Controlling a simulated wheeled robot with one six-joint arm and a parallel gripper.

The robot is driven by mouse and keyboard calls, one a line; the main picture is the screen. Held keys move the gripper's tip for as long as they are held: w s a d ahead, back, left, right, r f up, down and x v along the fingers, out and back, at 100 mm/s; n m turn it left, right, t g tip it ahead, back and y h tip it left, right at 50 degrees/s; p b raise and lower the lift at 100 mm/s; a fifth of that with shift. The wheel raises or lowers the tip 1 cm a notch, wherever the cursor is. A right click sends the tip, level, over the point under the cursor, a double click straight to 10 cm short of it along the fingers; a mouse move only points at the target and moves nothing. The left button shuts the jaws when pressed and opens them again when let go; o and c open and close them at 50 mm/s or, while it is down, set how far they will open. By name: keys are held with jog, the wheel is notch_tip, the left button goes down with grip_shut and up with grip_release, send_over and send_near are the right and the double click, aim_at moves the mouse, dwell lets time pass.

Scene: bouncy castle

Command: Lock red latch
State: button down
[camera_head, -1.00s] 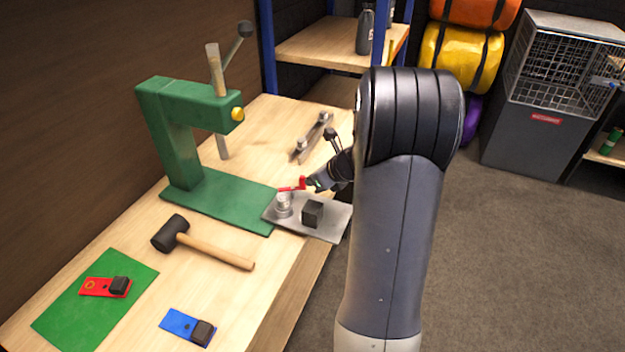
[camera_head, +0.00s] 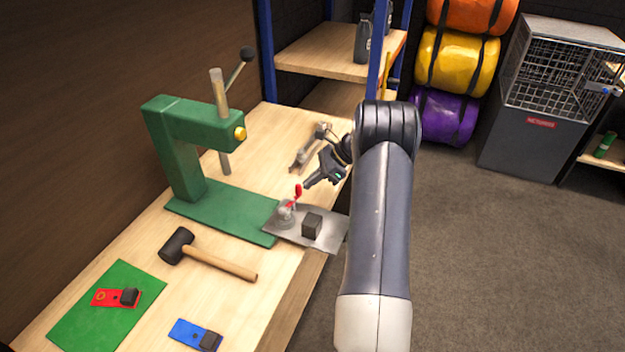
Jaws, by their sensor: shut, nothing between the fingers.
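A small red lever (camera_head: 297,191) stands up steeply from a round grey metal base (camera_head: 286,217) on the left part of a grey metal plate (camera_head: 334,236). A dark block (camera_head: 312,226) sits on the same plate, right of the base. My gripper (camera_head: 306,186) is shut and empty, with its tips just right of the lever's upper end. I cannot tell whether they touch it. A flat red piece with a ring and a black block (camera_head: 117,297) lies on a green mat (camera_head: 75,326), far from my gripper.
A green press (camera_head: 192,160) stands left of the plate. A black mallet (camera_head: 215,256) and a blue piece with a black block (camera_head: 194,334) lie nearer. A metal bar fitting (camera_head: 311,148) lies behind my gripper. A blue-posted shelf (camera_head: 330,52) stands at the back.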

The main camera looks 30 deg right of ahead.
jog(key=shift+s+a, duration=0.1)
jog(key=shift+a, duration=0.05)
jog(key=shift+s+a, duration=0.3)
jog(key=shift+a, duration=0.35)
